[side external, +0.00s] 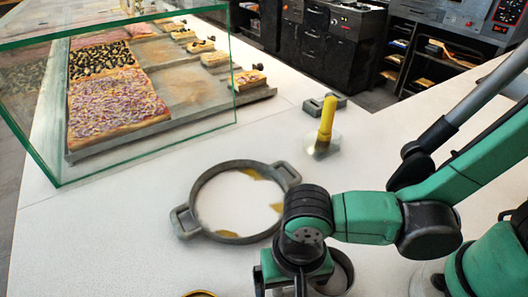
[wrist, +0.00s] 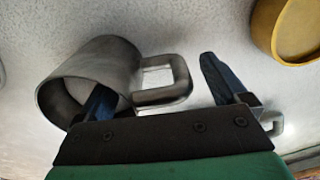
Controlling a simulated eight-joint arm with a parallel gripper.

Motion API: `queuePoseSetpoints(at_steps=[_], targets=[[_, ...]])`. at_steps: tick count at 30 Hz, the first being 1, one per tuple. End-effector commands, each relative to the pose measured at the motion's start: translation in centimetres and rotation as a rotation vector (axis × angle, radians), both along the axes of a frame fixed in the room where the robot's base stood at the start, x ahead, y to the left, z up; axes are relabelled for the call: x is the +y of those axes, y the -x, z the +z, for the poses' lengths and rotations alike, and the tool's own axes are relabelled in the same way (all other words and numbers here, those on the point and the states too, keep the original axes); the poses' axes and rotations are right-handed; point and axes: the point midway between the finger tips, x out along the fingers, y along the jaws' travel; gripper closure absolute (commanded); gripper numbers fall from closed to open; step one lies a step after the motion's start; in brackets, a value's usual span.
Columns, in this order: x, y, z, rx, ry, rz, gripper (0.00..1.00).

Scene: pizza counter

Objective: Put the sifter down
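The sifter looks like a grey metal cup with a squared side handle. In the wrist view the sifter (wrist: 105,62) is at the left, its open mouth facing the camera. In the side view the sifter (side external: 343,272) is partly hidden behind my gripper, low in the picture. My gripper (wrist: 158,95) is open, its dark blue fingers wide apart. The left finger overlaps the cup's mouth and the right finger is beyond the handle, so the handle lies between them with gaps. My gripper (side external: 290,285) is low over the counter in the side view; its fingertips are not clear there.
A glass case (side external: 208,100) covers pizzas at the back left. A yellow round container (wrist: 262,25) is at the wrist view's upper right. The counter's middle right is clear.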

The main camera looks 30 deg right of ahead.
Motion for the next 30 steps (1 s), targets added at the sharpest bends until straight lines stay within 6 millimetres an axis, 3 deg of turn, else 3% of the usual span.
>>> queuePoseSetpoints(at_steps=[11, 30], targets=[[0.0, 0.0, 1.4, 0.000, 0.000, 0.000, 0.07], [-0.1, 0.1, 10.4, 0.000, 0.000, 0.000, 0.07]])
